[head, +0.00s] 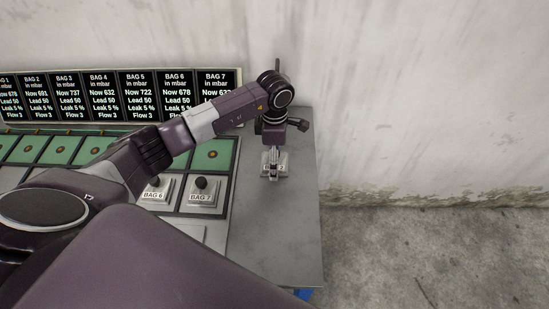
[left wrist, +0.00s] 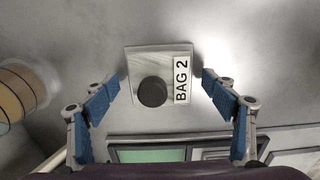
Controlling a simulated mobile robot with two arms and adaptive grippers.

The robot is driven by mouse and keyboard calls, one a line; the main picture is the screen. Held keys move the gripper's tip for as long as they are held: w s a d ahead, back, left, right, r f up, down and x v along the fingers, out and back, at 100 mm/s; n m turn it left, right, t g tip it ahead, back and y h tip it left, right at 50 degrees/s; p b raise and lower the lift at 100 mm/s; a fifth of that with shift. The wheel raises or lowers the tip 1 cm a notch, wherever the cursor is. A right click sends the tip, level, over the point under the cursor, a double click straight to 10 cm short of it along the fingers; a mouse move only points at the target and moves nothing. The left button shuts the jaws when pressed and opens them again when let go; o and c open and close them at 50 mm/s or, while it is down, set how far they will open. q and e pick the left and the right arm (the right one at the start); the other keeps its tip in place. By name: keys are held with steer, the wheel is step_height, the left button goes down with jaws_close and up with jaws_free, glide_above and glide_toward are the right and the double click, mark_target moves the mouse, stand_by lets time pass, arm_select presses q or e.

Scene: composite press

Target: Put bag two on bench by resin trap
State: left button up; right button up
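Bag two is a pale square block with a black round knob and a "BAG 2" label. In the left wrist view bag two (left wrist: 178,55) lies on the grey bench, between the fingertips of my left gripper (left wrist: 161,79). The blue-padded fingers are spread wide, with a small gap on each side of the block. In the head view my left gripper (head: 273,162) points down over the block on the bench top, hiding most of it. A tan cylinder with a pale rim, possibly the resin trap (left wrist: 18,92), shows at the left edge of the wrist view. My right gripper is out of view.
The grey bench (head: 292,235) is bare in front of the gripper. A console left of it holds labelled blocks, including bag 6 (head: 156,189) and bag 7 (head: 202,190), and green panels. A row of displays (head: 110,97) stands behind. The wall is close behind the bench.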

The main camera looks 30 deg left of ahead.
arm_select(q)
steer(key=shift+r, duration=0.6)
step_height(320, 180, up, 11)
steer(key=shift+f+b, duration=0.2)
steer(key=shift+b, duration=0.75)
steer(key=shift+r, duration=0.25)
